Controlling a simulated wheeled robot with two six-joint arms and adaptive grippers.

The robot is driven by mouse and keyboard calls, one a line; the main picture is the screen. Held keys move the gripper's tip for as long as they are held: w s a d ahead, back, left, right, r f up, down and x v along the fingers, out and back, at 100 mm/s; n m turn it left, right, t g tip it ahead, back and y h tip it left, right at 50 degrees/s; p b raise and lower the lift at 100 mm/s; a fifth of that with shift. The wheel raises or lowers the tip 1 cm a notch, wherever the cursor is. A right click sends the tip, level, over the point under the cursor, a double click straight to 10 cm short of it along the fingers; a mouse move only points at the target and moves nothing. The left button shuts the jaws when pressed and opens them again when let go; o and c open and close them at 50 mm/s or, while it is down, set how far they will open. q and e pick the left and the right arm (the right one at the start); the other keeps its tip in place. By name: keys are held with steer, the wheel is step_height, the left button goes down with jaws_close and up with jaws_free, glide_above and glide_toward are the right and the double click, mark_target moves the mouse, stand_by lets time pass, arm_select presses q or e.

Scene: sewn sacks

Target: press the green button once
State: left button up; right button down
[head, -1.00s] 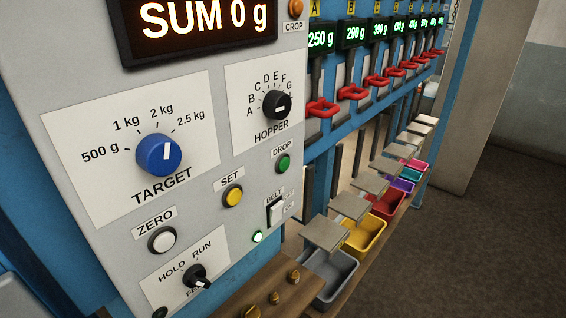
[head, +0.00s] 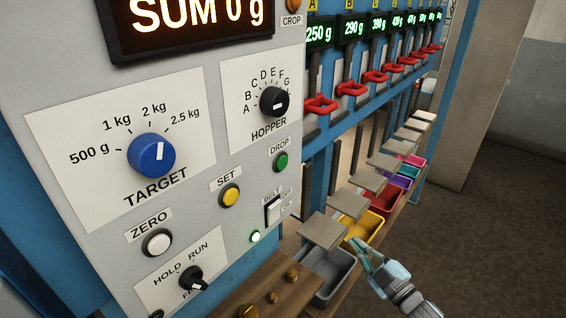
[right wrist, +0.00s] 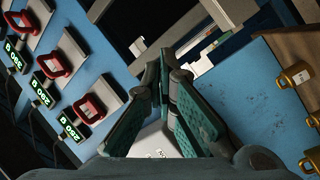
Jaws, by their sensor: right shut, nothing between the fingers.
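The green button (head: 281,162), labelled DROP, sits on the grey control panel (head: 215,180) in the head view, below the HOPPER knob. My right gripper (head: 359,247) is at the lower right of the head view, in front of the yellow bin, apart from the panel and the button. Its fingers are shut and empty; they also fill the middle of the right wrist view (right wrist: 165,75). The green button cannot be made out in the right wrist view. My left gripper is not in view.
The yellow SET button (head: 230,195), white ZERO button (head: 157,242) and BELT switch (head: 273,209) are near the green button. Red handles (head: 321,105) line the blue frame. A grey bin (head: 335,277) and brass weights (head: 271,297) are below. Open floor lies at right.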

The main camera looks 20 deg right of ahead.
steer(key=a+r+n+t+y, duration=0.1)
steer(key=a+r+n+y, duration=0.15)
steer(key=r, duration=0.35)
steer(key=a+r+n+y, duration=0.1)
steer(key=r+n+y, duration=0.2)
steer(key=r, duration=0.3)
steer(key=n+g+y, duration=0.9)
steer(key=n+y, duration=0.5)
steer(key=n, duration=0.2)
glide_toward(282, 163)
steer(key=s+r, duration=0.5)
steer(key=s, duration=0.3)
steer(key=shift+s+a+f, duration=0.1)
steer(key=shift+a+f, duration=0.1)
steer(key=shift+a, duration=0.2)
steer(key=w+a+b, duration=0.2)
steer(key=w+a, duration=0.2)
steer(key=w, duration=0.3)
steer(key=shift+w+a, duration=0.25)
steer(key=shift+w, duration=0.15)
